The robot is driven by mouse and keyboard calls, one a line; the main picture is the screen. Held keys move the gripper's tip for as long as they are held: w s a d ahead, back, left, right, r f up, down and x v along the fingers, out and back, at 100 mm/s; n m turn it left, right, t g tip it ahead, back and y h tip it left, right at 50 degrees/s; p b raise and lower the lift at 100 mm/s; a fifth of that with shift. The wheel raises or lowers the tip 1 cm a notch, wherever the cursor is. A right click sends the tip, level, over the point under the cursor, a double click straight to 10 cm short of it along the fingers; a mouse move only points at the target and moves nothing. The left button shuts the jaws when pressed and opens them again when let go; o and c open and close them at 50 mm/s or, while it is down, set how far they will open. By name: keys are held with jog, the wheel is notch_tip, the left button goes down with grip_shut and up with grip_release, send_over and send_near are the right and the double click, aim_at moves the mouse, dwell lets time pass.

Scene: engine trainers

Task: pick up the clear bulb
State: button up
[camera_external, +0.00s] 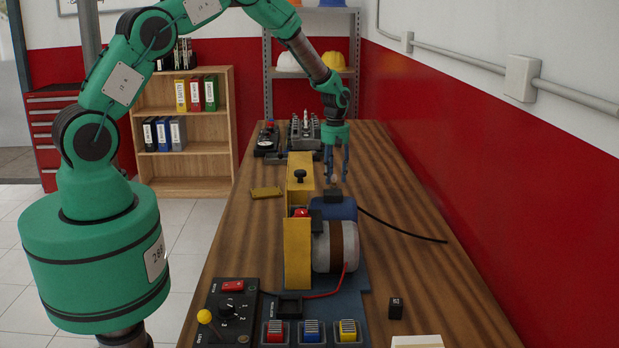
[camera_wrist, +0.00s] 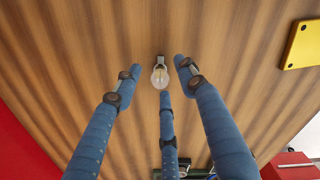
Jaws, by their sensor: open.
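The clear bulb (camera_wrist: 159,79) lies on the wooden table, its glass round and its metal base pointing up in the wrist view. My gripper (camera_wrist: 157,72) has three blue fingers, spread apart around the bulb in that view. I cannot tell whether any finger touches it. In the external view my gripper (camera_external: 336,166) points down over the table, behind the motor rig, with its fingers apart. The bulb is hard to make out there, low between the fingers and partly hidden.
The motor rig with a yellow upright (camera_external: 297,255) and grey motor (camera_external: 336,246) stands in front of my gripper. A yellow plate (camera_external: 266,192) lies to the left. Dark devices (camera_external: 304,133) stand behind. A black cable (camera_external: 400,230) runs right; the table (camera_external: 440,285) is mostly bare there.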

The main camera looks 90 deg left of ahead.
jog(key=shift+f, duration=0.9)
jog(key=c, duration=0.8)
